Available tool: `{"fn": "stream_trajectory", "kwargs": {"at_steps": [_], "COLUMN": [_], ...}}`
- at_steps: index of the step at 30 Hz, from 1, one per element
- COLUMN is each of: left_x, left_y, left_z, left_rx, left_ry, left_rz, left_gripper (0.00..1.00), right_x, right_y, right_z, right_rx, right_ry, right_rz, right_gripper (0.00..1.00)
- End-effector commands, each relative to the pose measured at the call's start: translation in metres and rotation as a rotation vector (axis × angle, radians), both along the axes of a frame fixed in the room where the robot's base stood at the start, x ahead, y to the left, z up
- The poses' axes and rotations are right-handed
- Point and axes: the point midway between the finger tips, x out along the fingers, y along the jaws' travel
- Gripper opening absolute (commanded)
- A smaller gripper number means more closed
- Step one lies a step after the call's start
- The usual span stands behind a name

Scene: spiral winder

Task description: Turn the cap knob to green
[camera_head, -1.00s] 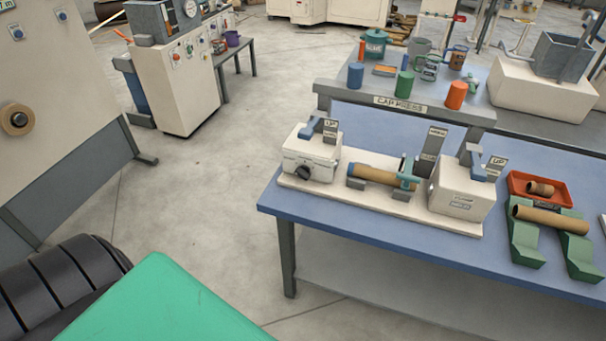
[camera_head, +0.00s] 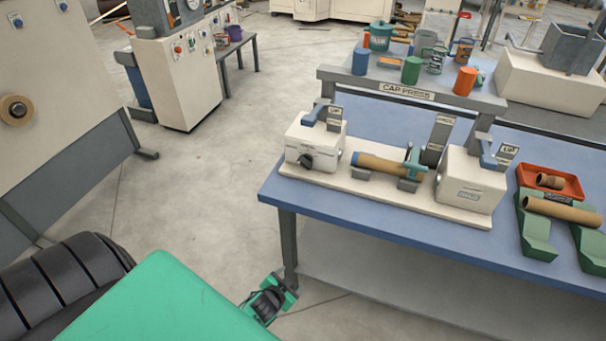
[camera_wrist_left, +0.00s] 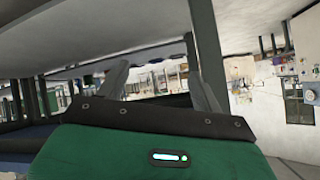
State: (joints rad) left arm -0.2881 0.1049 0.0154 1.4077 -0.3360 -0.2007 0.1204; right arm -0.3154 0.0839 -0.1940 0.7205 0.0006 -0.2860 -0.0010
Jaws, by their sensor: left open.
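The cap press (camera_head: 372,187) stands on the blue table, with a white block at each end and a brown tube lying between them. A black knob (camera_head: 306,161) sits on the front of its left block (camera_head: 314,143). I cannot make out a green mark around the knob. My left gripper (camera_head: 272,297) is low, beside the table's front left leg and below the tabletop, well away from the knob. Its two fingers stand apart and empty in the left wrist view (camera_wrist_left: 162,88). My right gripper is not in view.
The blue table (camera_head: 345,222) has a front left leg (camera_head: 288,246) close to my left gripper and a lower shelf (camera_head: 390,285). Green stands (camera_head: 537,236) holding a brown tube and a red tray (camera_head: 570,184) lie to the right. The floor (camera_head: 200,200) left of the table is clear.

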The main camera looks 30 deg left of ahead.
Motion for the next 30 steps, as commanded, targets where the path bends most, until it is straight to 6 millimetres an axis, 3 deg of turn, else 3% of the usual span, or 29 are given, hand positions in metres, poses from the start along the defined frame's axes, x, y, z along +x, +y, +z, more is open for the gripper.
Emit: {"fn": "stream_trajectory", "kwargs": {"at_steps": [1, 3, 6, 9, 13, 18, 23, 30], "left_x": [0.021, 0.045, 0.067, 0.077, 0.079, 0.079, 0.091, 0.129], "left_y": [0.009, 0.021, 0.037, 0.048, 0.057, 0.061, 0.064, 0.073], "left_z": [0.030, 0.078, 0.148, 0.206, 0.259, 0.289, 0.292, 0.293], "left_rx": [0.024, 0.063, 0.120, 0.171, 0.218, 0.247, 0.248, 0.248], "left_ry": [-0.079, -0.183, -0.323, -0.435, -0.536, -0.589, -0.593, -0.593], "left_rz": [0.004, 0.010, 0.020, 0.029, 0.039, 0.043, 0.043, 0.043], "left_gripper": [0.67, 0.67, 0.67, 0.67, 0.67, 0.67, 0.67, 0.67], "right_x": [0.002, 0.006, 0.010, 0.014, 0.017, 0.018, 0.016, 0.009], "right_y": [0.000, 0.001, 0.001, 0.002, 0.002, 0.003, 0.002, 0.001], "right_z": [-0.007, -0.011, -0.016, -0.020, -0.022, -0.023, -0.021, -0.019], "right_rx": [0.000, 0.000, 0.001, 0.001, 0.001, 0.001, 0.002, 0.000], "right_ry": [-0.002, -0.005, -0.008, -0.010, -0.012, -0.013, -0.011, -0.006], "right_rz": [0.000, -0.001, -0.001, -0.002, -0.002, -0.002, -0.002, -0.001], "right_gripper": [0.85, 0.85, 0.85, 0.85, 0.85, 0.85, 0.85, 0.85]}}
